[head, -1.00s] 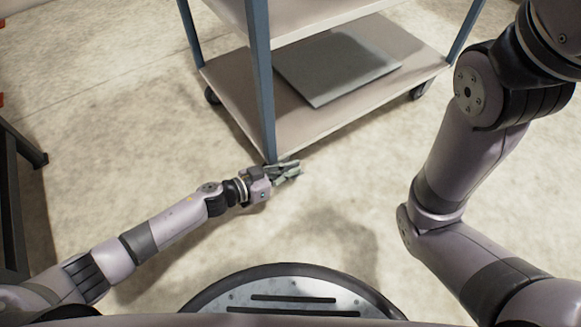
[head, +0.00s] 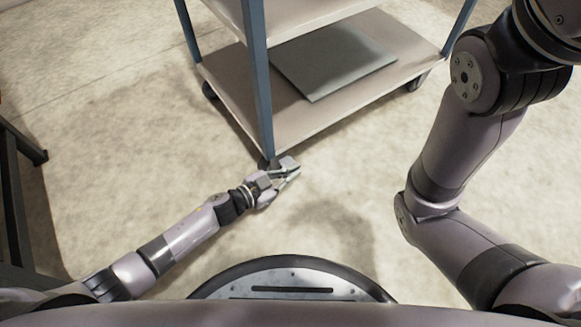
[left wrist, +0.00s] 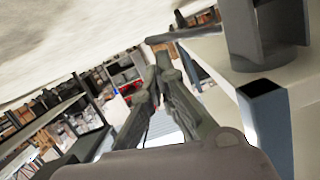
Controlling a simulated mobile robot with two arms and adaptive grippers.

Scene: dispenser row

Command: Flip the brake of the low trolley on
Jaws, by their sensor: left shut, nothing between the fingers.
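The low trolley (head: 318,129) has blue corner posts and pale shelves, and stands at the top middle of the head view. My left gripper (head: 293,172) is shut and empty at floor height, just in front of its near corner post (head: 258,90). The gripper hides most of the caster at that corner. In the left wrist view, which is turned over, my shut fingers (left wrist: 161,62) point past a dark grey caster part (left wrist: 263,35) on the right. I cannot make out the brake lever or its position. My right gripper is outside the head view.
A flat grey panel (head: 330,62) lies on the trolley's lower shelf. A dark rack frame (head: 22,160) stands at the left edge. The concrete floor (head: 110,160) between rack and trolley is clear.

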